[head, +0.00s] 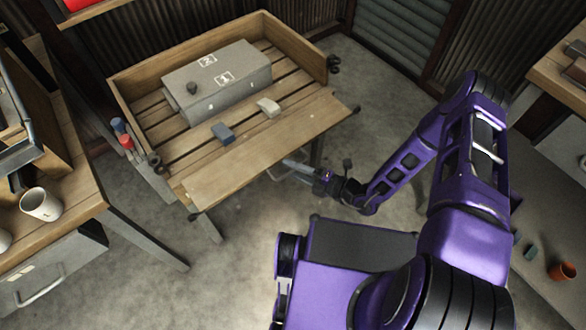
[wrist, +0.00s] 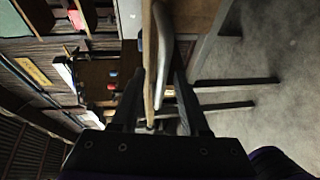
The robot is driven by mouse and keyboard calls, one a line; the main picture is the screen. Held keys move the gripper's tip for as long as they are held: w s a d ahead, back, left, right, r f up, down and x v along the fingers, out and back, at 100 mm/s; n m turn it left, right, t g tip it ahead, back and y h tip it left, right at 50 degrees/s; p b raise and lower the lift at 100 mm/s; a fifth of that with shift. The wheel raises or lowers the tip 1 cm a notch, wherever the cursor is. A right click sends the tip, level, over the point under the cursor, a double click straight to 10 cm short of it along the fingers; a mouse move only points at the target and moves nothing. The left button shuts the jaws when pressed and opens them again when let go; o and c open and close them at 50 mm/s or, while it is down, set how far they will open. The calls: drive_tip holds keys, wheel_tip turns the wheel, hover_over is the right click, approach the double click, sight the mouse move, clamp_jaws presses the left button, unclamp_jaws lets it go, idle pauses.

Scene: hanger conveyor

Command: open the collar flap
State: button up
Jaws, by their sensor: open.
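The wooden collar (head: 284,36) is a low-walled bin with raised walls at the back and sides. Its front board, which I take for the flap (head: 270,148), appears folded outward and roughly level. A pale bar handle (wrist: 163,50) shows on the board's lower side in the wrist view. The board's edge (wrist: 147,65) is seen edge-on there. My gripper (head: 297,170) is at the flap's front edge; in the wrist view its open fingers (wrist: 158,88) stand either side of the board edge and handle. Contact cannot be told.
A grey box (head: 230,85), a blue block (head: 222,132) and a pale block (head: 268,107) lie inside the collar. A workbench with a white mug (head: 40,204) stands at left, another table at right. Floor in front is partly free.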

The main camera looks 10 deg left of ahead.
clamp_jaws()
idle(1.4)
